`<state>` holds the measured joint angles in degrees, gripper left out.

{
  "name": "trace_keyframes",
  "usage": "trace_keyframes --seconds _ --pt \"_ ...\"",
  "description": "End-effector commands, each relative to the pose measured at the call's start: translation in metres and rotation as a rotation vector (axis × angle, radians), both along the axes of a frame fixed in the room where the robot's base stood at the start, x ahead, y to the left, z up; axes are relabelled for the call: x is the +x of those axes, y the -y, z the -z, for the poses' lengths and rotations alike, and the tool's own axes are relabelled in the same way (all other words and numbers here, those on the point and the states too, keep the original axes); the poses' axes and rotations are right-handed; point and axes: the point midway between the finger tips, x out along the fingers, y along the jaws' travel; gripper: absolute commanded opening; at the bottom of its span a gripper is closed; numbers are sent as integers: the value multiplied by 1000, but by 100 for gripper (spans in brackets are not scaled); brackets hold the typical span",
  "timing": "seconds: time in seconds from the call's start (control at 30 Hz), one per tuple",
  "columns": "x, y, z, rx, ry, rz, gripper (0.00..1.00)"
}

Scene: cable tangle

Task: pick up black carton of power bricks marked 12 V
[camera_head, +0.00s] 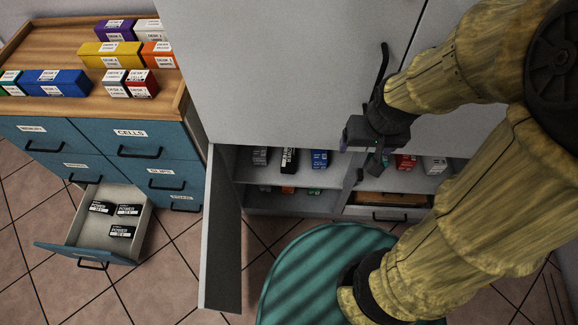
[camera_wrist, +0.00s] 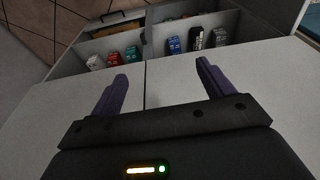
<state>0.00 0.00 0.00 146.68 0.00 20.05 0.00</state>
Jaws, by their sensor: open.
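Several black-and-white cartons lie in an open drawer at the lower left of the head view. One carton (camera_head: 101,208) is at the back left, one (camera_head: 128,210) at the back right and one (camera_head: 122,231) nearer the front. Their labels seem to read POWER, but the voltage figures are too small to tell apart. My gripper (camera_head: 375,165) is in front of the grey cabinet, well to the right of the drawer. In the wrist view its two purple fingers (camera_wrist: 162,76) are apart with nothing between them.
The open drawer (camera_head: 143,228) belongs to a blue chest with a wooden top (camera_head: 60,108) bearing coloured cartons. A grey cabinet door (camera_head: 222,240) stands open between drawer and gripper. Shelves hold small cartons, including a black one (camera_head: 289,161). A green round surface (camera_head: 300,270) is below.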

Motion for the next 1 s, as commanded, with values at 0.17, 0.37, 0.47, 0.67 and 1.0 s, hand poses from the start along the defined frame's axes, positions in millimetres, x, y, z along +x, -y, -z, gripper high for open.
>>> trace_keyframes --seconds 0.17,0.37,0.47,0.67,1.0 --pt "0 0 62 0 0 0 80" --pt "1 0 114 1 2 0 80" --pt "2 -1 140 2 5 -1 80" --pt "7 -6 194 8 19 -4 80" --pt "47 -43 300 54 135 -20 80"
